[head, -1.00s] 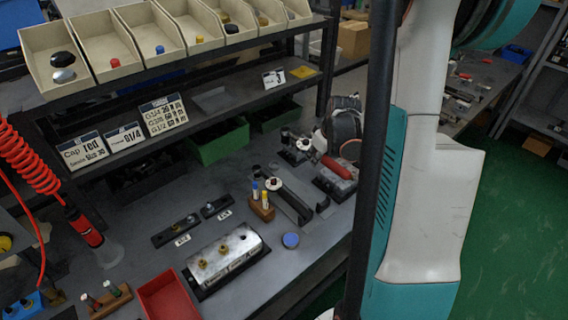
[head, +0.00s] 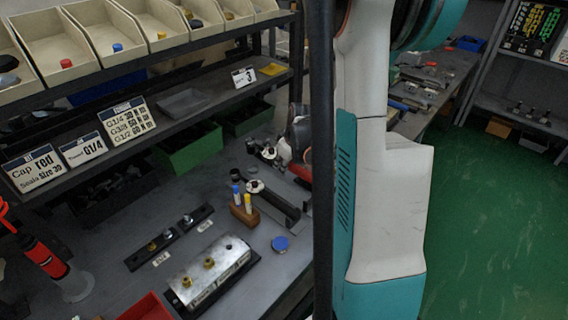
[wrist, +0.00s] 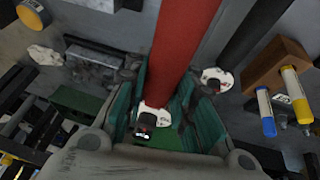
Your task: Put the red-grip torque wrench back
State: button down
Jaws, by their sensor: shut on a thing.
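The red-grip torque wrench (wrist: 182,40) runs between my gripper's fingers in the wrist view. My gripper (wrist: 165,95) is shut on it, with green pads at both sides of the red grip. The wrench's pale round head (wrist: 153,117) shows below the fingers. In the head view, a little of the red grip (head: 301,172) shows beside the dark post, low over the bench. The post hides most of my gripper there. A black-handled wrench (head: 278,205) lies alongside it in a cradle. Whether the red wrench rests on a support is hidden.
A wooden block (head: 244,215) holds blue and yellow markers close by. A metal valve block (head: 212,270) and a blue cap (head: 280,243) sit nearer the front. The dark upright post (head: 321,150) and the shelf edge (head: 160,130) bound the space.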

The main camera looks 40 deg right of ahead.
aim_at(291, 169)
jog(key=shift+f+b, duration=2.3)
jog(key=shift+f, duration=0.25)
jog(key=shift+f+b, duration=1.9)
jog(key=shift+f, duration=0.05)
jog(key=c, duration=1.3)
grip_release()
jog(key=shift+s, duration=0.1)
jog(key=v, duration=1.2)
